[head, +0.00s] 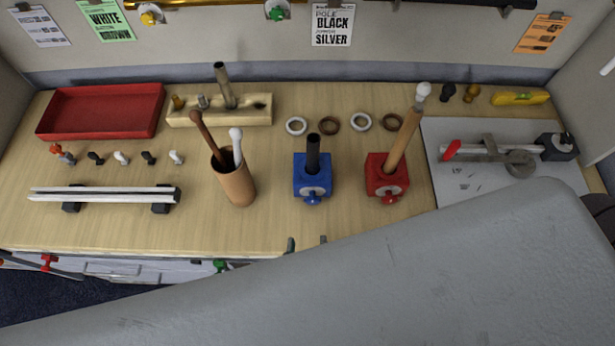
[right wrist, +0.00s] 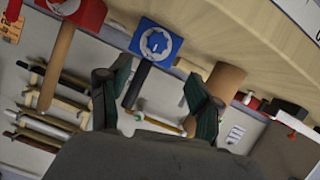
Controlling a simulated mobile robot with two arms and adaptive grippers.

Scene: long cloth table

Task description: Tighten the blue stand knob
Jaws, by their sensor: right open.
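The blue stand (head: 312,176) stands on the wooden worktop, with a dark rod upright in its top. Its blue knob (head: 312,198) sits on a pale round plate on the front face. My right gripper (head: 307,242) is open; only its two fingertips show past my grey arm, just in front of the worktop edge and apart from the knob. In the right wrist view the blue knob (right wrist: 157,44) appears beyond the gap between the open fingers (right wrist: 157,100), with nothing held between them. My left gripper is not in view.
A red stand (head: 387,176) with a wooden rod is close on the right. A brown cup (head: 234,184) holding two sticks is on the left. Several rings (head: 330,124) lie behind. My arm hides the front right. Worktop directly before the blue stand is clear.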

